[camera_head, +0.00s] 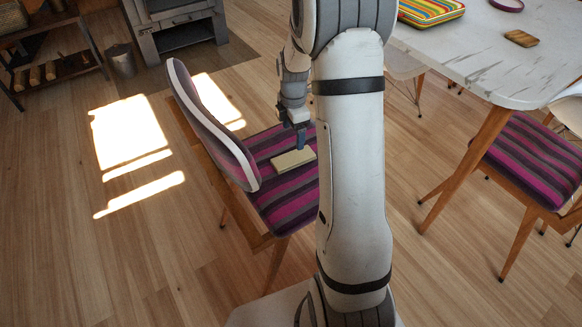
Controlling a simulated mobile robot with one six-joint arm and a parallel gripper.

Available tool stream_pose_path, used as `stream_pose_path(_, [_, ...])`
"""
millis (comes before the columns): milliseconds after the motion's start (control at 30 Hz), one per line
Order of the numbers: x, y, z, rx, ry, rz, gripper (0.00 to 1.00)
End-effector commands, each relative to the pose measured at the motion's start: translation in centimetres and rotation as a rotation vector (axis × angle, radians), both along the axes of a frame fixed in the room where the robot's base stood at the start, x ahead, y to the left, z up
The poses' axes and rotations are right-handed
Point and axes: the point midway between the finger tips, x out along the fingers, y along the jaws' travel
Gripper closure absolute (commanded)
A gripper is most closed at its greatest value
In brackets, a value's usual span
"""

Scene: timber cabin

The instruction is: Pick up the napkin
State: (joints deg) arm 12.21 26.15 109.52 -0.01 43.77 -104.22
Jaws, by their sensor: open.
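A flat beige rectangular thing that looks like the folded napkin (293,160) lies on the purple-and-grey striped seat of a chair (272,205). My gripper (301,146) points down just above the napkin's far edge, its blue fingertip close to it. I cannot tell whether it touches. The jaws are open and hold nothing that I can see. My own arm stands in front of the right side of the seat and hides part of it.
The chair's backrest (213,125) rises left of the seat. A white table (480,60) at the right bears a striped cloth-like item (430,10), a small brown block (521,38) and a purple ring (507,4). Another striped chair (530,160) stands right.

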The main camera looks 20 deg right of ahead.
Motion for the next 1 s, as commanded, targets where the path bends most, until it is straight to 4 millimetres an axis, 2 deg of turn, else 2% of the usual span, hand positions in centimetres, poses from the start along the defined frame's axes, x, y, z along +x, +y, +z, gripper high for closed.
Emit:
stream_pose_path(33, [0.3,-0.4,-1.7,0.002,0.006,0.03,0.22])
stream_pose_path(467, [0.6,-0.7,-6.1,0.002,0.01,0.083,0.22])
stream_pose_path(733, [0.2,-0.5,-10.0,0.002,0.011,0.081,0.22])
stream_pose_path(1000, [0.2,-0.5,-10.4,0.002,0.009,0.08,0.22])
